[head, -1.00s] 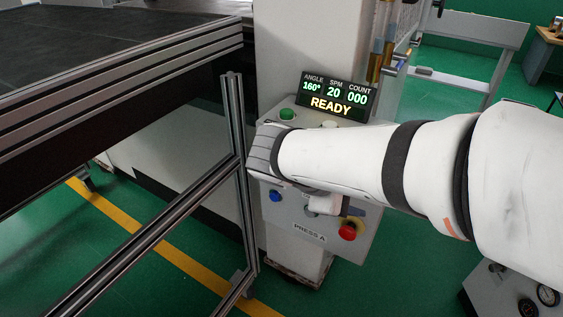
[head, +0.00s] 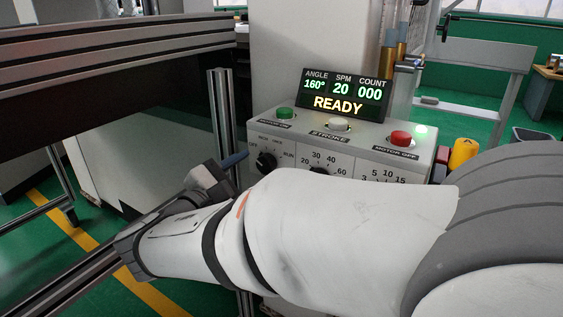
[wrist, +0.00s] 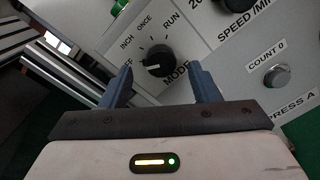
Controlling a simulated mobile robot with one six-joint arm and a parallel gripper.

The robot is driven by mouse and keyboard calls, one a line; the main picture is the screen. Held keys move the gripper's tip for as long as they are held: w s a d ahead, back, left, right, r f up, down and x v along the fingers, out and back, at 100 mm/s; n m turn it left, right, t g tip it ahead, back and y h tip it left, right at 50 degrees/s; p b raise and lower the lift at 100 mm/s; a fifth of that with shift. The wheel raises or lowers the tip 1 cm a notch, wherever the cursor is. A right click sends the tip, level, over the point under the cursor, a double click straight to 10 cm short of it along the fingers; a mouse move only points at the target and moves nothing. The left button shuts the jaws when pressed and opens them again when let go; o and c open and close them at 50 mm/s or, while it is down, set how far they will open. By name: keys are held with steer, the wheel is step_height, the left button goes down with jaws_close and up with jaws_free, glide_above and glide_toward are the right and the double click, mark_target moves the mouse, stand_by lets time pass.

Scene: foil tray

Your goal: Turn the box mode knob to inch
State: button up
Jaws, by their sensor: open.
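The box mode knob (wrist: 158,61) is a round black knob with a white pointer mark. In the wrist view its labels run OFF, INCH, ONCE and RUN, and the mark points left, towards OFF. The knob also shows in the head view (head: 266,161), at the left of the control box face. My gripper (wrist: 161,82) is open, with its two blue fingers on either side of the knob in the picture. Nothing is between the fingers, and I cannot tell the exact gap to the knob. In the head view one blue fingertip shows just left of the knob.
The control box (head: 360,152) carries a lit display (head: 344,95) reading READY. A green button (head: 285,113), a white button (head: 338,124) and a red button (head: 400,138) sit on its top. A metal frame post (head: 222,120) stands left of the box.

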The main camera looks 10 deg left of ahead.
mark_target(266, 163)
steer(key=shift+x, duration=1.35)
steer(key=shift+c, duration=0.6)
